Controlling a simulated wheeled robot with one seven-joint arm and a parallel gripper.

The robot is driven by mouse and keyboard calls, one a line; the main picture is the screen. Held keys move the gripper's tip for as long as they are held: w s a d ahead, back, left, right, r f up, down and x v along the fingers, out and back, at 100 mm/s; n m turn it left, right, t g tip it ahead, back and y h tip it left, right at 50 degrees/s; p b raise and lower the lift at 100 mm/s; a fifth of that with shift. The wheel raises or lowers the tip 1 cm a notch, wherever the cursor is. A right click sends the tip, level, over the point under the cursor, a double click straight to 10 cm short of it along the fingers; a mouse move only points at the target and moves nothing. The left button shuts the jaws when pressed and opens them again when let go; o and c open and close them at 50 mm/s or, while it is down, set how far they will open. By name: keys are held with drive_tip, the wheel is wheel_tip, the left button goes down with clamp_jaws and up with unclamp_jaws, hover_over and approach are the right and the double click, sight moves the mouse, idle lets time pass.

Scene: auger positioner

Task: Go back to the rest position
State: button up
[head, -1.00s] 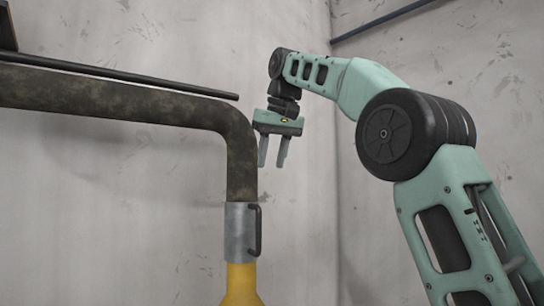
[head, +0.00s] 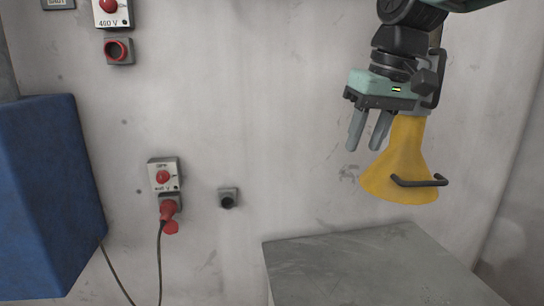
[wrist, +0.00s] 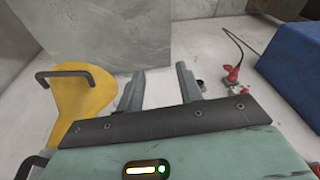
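My gripper (head: 367,132) hangs fingers down at the upper right of the head view, in front of the yellow funnel-shaped nozzle (head: 400,165). Its two grey fingers are apart with nothing between them. In the wrist view my gripper (wrist: 160,85) also shows open and empty. The yellow nozzle (wrist: 85,100) stands to the left of the fingers there, with a dark handle on it. I cannot tell whether the gripper touches the nozzle. The upper part of the nozzle's pipe is mostly hidden behind my wrist in the head view.
A grey metal block (head: 370,265) stands below the nozzle. A blue box (head: 45,195) is at the left. Switch boxes with a red plug (head: 168,212) and cable, and a small dark socket (head: 228,198), are on the wall. The space between the blue box and my gripper looks clear.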

drive_tip(key=s+a+f+n+g+h+b, duration=0.1)
drive_tip(key=s+f+n+b, duration=0.3)
drive_tip(key=s+f, duration=2)
wheel_tip(320, 180, down, 2)
drive_tip(key=shift+s+a+g, duration=0.4)
drive_tip(key=shift+a+g, duration=0.1)
idle(0.4)
